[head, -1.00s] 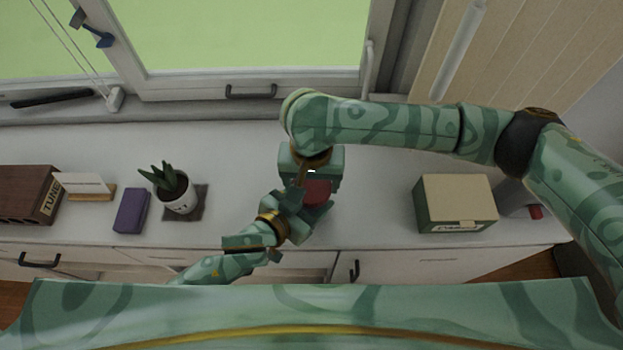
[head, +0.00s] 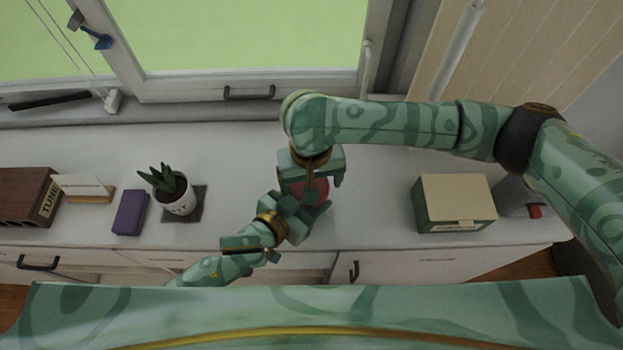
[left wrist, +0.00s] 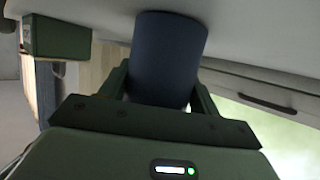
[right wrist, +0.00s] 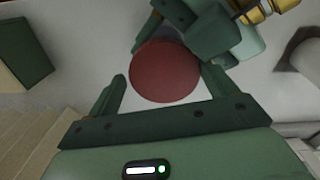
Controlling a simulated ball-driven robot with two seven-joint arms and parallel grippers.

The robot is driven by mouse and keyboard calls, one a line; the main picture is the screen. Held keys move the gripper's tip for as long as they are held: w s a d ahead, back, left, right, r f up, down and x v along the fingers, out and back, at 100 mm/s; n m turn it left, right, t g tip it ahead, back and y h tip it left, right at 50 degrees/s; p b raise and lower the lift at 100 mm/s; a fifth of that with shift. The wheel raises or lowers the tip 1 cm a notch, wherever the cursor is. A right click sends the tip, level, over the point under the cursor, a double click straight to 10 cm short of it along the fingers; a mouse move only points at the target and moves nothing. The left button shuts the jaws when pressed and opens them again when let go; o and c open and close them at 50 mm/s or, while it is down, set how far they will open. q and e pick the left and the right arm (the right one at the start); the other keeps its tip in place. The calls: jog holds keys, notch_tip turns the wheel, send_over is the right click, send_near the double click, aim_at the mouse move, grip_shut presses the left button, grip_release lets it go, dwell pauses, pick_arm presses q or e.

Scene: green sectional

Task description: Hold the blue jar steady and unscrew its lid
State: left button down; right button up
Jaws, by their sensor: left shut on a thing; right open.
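The blue jar (left wrist: 168,58) stands on the white counter, its dark blue side between the fingers of my left gripper (left wrist: 160,88) in the left wrist view. My left gripper (head: 293,212) is shut on the jar from the front left. The red lid (right wrist: 165,70) faces up in the right wrist view. The lid (head: 321,188) is partly hidden by my grippers in the head view. My right gripper (head: 310,182) is above the jar, pointing down. Its open fingers (right wrist: 160,90) are on either side of the lid, with gaps visible.
A green box with a beige top (head: 455,203) stands right of the jar, beside a grey cylinder (head: 512,196). Left are a potted plant (head: 175,192), a purple box (head: 130,212), a card on a stand (head: 83,188) and a brown box (head: 28,195). The window is behind.

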pick_arm(q)
jog(key=shift+s+d, duration=0.15)
jog(key=shift+d, duration=0.05)
pick_arm(e)
jog(key=shift+s+a, duration=0.2)
jog(key=shift+a, duration=0.05)
notch_tip(320, 180, up, 4)
jog(key=shift+r, duration=0.45)
jog(key=shift+c, duration=1)
pick_arm(q)
jog(key=shift+a, duration=0.1)
pick_arm(e)
notch_tip(320, 180, up, 3)
jog(key=shift+d+f+m, duration=0.1)
jog(key=shift+m, duration=0.9)
notch_tip(320, 180, down, 8)
jog(key=shift+w+r, duration=0.1)
jog(key=shift+r, duration=0.05)
jog(key=shift+c, duration=0.3)
